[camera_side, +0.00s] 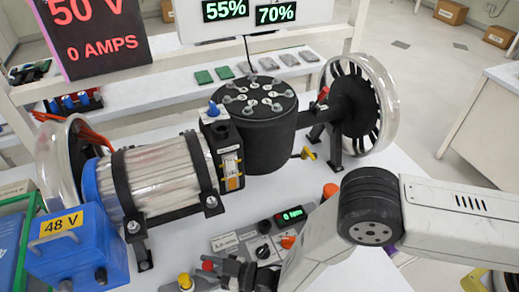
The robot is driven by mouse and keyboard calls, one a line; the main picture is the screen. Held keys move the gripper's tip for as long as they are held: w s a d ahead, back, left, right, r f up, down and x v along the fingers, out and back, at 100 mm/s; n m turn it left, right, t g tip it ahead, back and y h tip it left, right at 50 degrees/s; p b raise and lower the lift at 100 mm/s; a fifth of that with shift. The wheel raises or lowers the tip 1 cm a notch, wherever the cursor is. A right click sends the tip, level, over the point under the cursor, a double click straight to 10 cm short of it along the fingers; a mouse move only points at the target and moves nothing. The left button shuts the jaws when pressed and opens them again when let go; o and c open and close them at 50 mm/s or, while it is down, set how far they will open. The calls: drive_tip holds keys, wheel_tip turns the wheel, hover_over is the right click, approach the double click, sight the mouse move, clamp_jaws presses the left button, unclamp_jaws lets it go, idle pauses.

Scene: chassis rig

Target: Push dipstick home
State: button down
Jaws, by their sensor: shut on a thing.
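I cannot tell how deep any rod sits. My gripper (212,274) is at the bottom edge, well below and left of that handle and apart from it. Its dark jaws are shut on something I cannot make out. A yellow knob (185,281) and a red knob (208,266) show close to the jaws. I cannot tell whether the jaws touch either knob.
A clear-ended motor drum (160,180) and a blue 48 V box (75,245) stand at left. A control panel (265,238) with a green readout lies right of the gripper. A wheel (360,105) stands behind.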

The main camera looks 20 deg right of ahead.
drive_tip(key=shift+f, duration=0.1)
idle(0.3)
drive_tip(key=shift+c, duration=1.6)
unclamp_jaws()
drive_tip(key=shift+d, duration=0.1)
drive_tip(key=v, duration=0.7)
drive_tip(key=shift+s+d, duration=0.25)
